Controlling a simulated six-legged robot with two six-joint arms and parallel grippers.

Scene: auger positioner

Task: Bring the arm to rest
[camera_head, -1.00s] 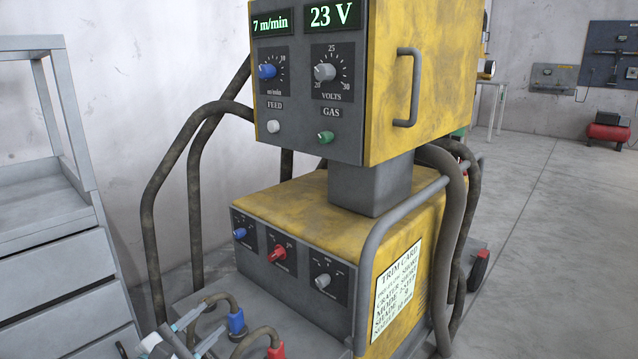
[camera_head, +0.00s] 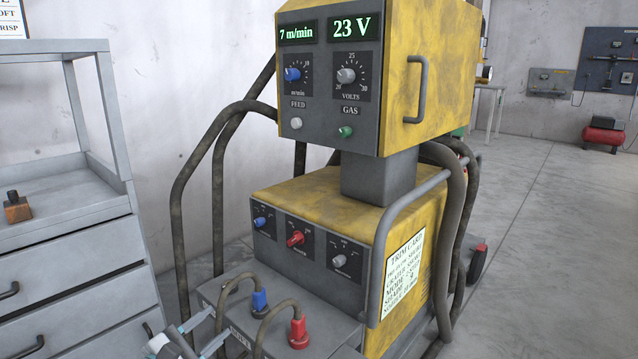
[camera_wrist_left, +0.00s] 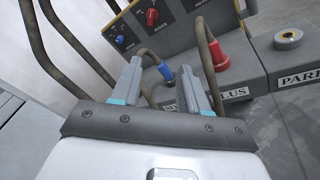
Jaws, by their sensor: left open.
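My left gripper (camera_head: 203,334) shows at the bottom of the head view, low in front of the welding machine (camera_head: 345,195). In the left wrist view its two grey fingers (camera_wrist_left: 168,92) stand apart with nothing held between them. Beyond them are a blue plug (camera_head: 260,300) and a red plug (camera_head: 298,331), each with a dark cable. The blue plug (camera_wrist_left: 166,72) appears between the fingers in the wrist view, farther off; the red plug (camera_wrist_left: 218,58) appears to the right of the fingers. My right gripper does not show.
The machine's upper box (camera_head: 400,80) reads 7 m/min and 23 V. A grey drawer cabinet (camera_head: 75,270) stands at the left with a small brown block (camera_head: 17,208) on it. Sockets marked PLUS and PARK (camera_wrist_left: 297,77) show in the wrist view. Open floor (camera_head: 510,190) lies at the right.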

